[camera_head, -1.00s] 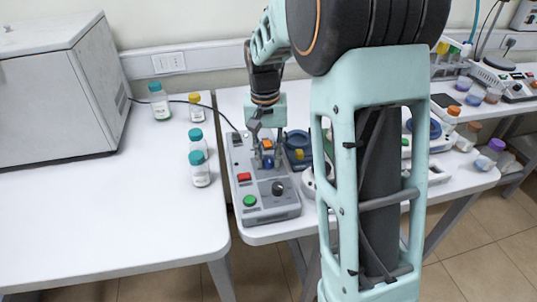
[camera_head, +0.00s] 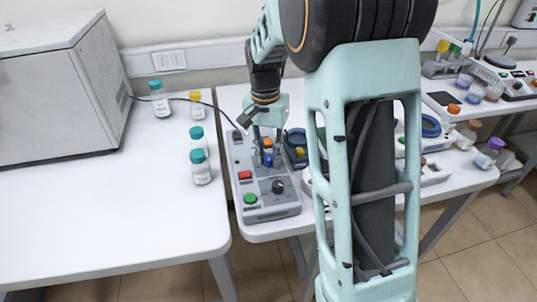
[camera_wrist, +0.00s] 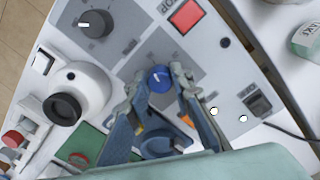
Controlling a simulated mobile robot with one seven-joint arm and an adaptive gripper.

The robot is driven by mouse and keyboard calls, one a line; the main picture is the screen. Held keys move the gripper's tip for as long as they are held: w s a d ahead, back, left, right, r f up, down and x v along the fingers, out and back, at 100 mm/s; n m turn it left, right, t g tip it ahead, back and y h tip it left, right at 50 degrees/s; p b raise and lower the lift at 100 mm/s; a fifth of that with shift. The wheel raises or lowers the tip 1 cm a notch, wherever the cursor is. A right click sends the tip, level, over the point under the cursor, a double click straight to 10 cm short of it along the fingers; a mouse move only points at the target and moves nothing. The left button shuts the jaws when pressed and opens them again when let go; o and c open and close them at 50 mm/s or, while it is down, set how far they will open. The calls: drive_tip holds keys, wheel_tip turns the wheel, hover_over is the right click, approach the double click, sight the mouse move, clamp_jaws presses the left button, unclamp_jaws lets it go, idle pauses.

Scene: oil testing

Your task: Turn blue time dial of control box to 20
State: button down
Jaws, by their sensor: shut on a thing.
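The grey control box (camera_head: 264,209) stands on the white table in the head view. Its blue time dial (camera_wrist: 159,78) shows in the wrist view, with a small white pointer mark; it also shows in the head view (camera_head: 268,160). The dial's scale numbers are too small to read. My gripper (camera_wrist: 157,84) points down over the box, one finger on each side of the blue dial, and is shut on it. In the head view my gripper (camera_head: 267,153) is at the box's far half.
The box also has a black knob (camera_wrist: 95,23), a red button (camera_wrist: 187,16) and a green button (camera_head: 250,199). Several capped bottles stand on the left table, including a teal-capped one (camera_head: 200,170). Other lab equipment crowds the right side.

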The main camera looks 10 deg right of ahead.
sight(267, 157)
drive_tip(key=c, duration=1.7)
unclamp_jaws()
drive_tip(key=r, duration=1.2)
drive_tip(key=shift+w+a, duration=0.1)
drive_tip(key=shift+a, duration=0.1)
drive_tip(key=shift+r, duration=0.1)
